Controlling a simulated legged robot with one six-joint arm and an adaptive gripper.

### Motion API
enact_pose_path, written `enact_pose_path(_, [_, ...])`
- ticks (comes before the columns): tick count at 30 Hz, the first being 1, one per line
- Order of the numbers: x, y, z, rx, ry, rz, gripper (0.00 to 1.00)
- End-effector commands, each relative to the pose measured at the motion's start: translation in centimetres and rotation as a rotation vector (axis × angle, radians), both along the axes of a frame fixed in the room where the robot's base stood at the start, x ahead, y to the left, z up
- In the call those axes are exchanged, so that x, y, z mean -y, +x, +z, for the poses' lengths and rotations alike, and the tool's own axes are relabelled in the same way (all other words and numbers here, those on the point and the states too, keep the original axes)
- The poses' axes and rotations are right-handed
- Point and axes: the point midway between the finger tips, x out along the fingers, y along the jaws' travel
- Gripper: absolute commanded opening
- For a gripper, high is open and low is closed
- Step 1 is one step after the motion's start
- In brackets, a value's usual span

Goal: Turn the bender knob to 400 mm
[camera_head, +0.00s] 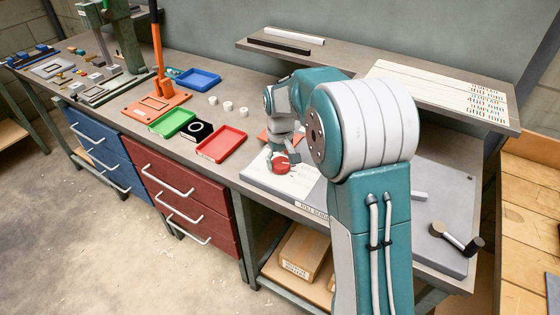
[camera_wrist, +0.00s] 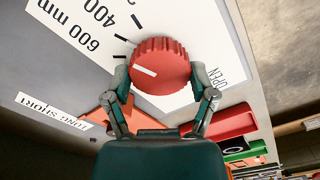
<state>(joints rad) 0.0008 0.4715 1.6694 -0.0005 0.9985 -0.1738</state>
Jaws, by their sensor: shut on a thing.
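The red bender knob (camera_wrist: 165,58) has a ribbed rim and a white pointer line (camera_wrist: 145,70). In the wrist view the line points left and slightly up, roughly toward the tick nearest the 600 mm label (camera_wrist: 80,40). The head view also shows the red knob (camera_head: 282,168) below my gripper (camera_head: 281,158), on the pale bender plate (camera_head: 262,180).
A red tray (camera_head: 221,144), a green tray (camera_head: 172,122) and a blue tray (camera_head: 198,79) stand left of the bender. A raised shelf (camera_head: 345,62) runs along the back. A dark-ended lever (camera_head: 455,238) is at the right.

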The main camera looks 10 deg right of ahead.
Motion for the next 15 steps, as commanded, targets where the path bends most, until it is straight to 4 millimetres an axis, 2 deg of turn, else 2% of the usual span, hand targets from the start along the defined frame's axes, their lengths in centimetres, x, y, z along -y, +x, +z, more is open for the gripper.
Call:
enact_pose_path(2, [-0.03, -0.36, -0.34, -0.015, 0.000, 0.001, 0.26])
enact_pose_path(3, [-0.03, -0.36, -0.34, -0.015, 0.000, 0.001, 0.87])
enact_pose_path(4, [-0.03, -0.35, -0.33, -0.014, 0.001, 0.001, 1.00])
enact_pose_path(15, [-0.03, -0.10, -0.10, -0.005, 0.000, 0.001, 1.00])
